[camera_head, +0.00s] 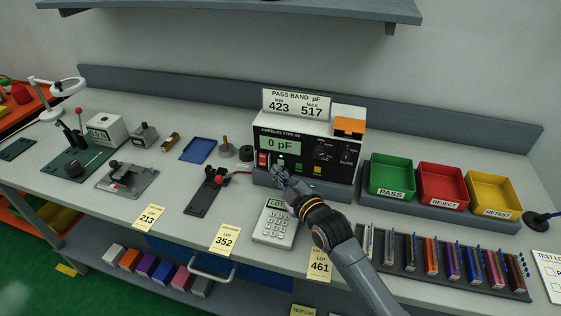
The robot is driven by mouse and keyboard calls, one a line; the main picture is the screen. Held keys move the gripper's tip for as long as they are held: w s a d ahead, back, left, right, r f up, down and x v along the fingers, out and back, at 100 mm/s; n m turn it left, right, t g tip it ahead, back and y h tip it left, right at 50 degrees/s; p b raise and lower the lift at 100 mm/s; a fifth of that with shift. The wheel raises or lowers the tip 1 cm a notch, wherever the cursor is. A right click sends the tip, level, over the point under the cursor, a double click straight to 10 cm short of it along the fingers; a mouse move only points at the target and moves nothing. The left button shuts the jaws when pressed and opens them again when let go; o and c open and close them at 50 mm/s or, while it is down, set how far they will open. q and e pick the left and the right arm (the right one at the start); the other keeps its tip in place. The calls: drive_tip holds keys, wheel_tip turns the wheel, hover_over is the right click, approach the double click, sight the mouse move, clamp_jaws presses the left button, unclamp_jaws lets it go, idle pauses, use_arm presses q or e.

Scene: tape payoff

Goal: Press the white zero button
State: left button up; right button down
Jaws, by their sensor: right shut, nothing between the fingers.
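The meter (330,150) is a black-fronted box with a green display (282,143) reading "0 pF". A red switch (263,159) is at the left of its front panel. My right gripper (278,170) is shut and empty, with its fingertips at the lower front of the meter, just right of the red switch. I cannot tell whether they touch the panel. The white zero button cannot be made out clearly; the gripper covers part of the panel there. My left gripper is out of view.
Green (390,173), red (442,184) and yellow (494,193) bins stand right of the meter. A keypad device (275,226) sits below my right gripper. A rack (460,272) of coloured strips is at the front right. A black fixture (207,190) lies to the left.

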drive_tip(key=s+p, duration=0.1)
drive_tip(key=s+a+p, duration=0.1)
drive_tip(key=s, duration=0.1)
drive_tip(key=shift+r, duration=0.1)
drive_tip(key=shift+s+a+p, duration=0.3)
drive_tip(key=shift+s+p, duration=0.25)
drive_tip(key=shift+s, duration=0.3)
drive_tip(key=shift+f, duration=0.2)
